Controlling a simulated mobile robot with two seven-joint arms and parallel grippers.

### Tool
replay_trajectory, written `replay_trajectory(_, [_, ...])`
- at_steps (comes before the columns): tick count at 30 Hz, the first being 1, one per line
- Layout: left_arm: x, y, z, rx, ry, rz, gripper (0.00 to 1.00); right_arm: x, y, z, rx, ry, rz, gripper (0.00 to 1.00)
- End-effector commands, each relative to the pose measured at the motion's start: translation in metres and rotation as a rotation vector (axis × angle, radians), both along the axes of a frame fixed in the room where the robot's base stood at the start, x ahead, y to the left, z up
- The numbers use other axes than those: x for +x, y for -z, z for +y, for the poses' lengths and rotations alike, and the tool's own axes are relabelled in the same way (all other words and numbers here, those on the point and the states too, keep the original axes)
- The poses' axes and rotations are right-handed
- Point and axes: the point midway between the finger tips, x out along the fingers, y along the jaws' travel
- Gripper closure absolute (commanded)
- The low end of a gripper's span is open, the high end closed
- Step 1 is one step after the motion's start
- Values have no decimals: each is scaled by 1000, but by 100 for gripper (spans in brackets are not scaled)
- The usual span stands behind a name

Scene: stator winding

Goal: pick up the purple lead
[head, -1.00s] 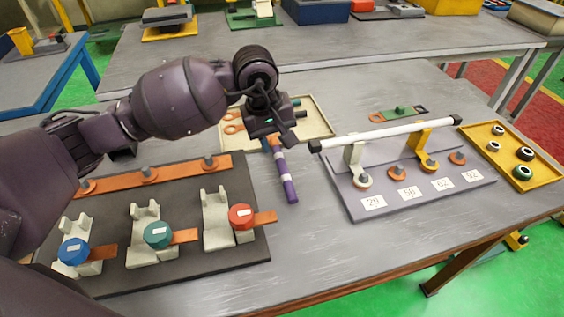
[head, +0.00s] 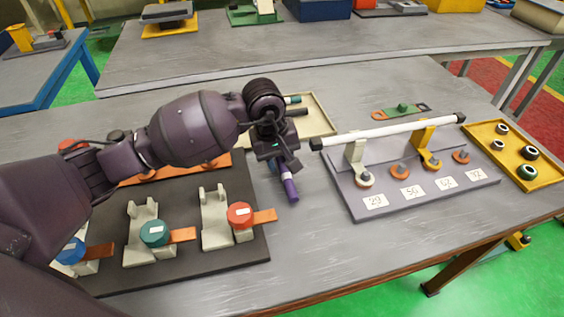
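The purple lead (head: 290,187) lies on the grey table between the dark board and the numbered stand. It is purple with a pale band, and its near end points toward the front of the table. My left gripper (head: 283,165) is low over the lead's far part and hides much of it. The fingers are dark and small here, so I cannot tell whether they are open or shut on the lead. My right gripper is not in view.
The dark board (head: 190,265) has upright holders and blue, green and red-topped parts. A cream tray (head: 318,117) lies behind my gripper. The numbered stand (head: 408,205) carries a white rod (head: 385,132). A yellow tray (head: 543,181) holds several rings. Table in front is clear.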

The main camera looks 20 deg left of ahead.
Motion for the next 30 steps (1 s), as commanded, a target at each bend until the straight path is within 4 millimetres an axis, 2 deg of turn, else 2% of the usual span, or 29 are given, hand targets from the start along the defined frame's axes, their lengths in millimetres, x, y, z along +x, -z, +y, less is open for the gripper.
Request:
replay_trajectory(1, [0,0,0,0,0,0,72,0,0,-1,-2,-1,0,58])
replay_trajectory(6, [0,0,0,0,0,0,98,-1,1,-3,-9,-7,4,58])
replay_trajectory(7, [0,0,0,0,0,0,100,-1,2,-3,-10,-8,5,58])
replay_trajectory(17, [0,-6,0,0,1,-2,100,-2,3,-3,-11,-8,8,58])
replay_trajectory(23, [1,-36,0,1,2,-8,100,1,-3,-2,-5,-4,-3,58])
replay_trajectory(30, [1,-98,0,2,0,-10,100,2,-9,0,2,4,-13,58])
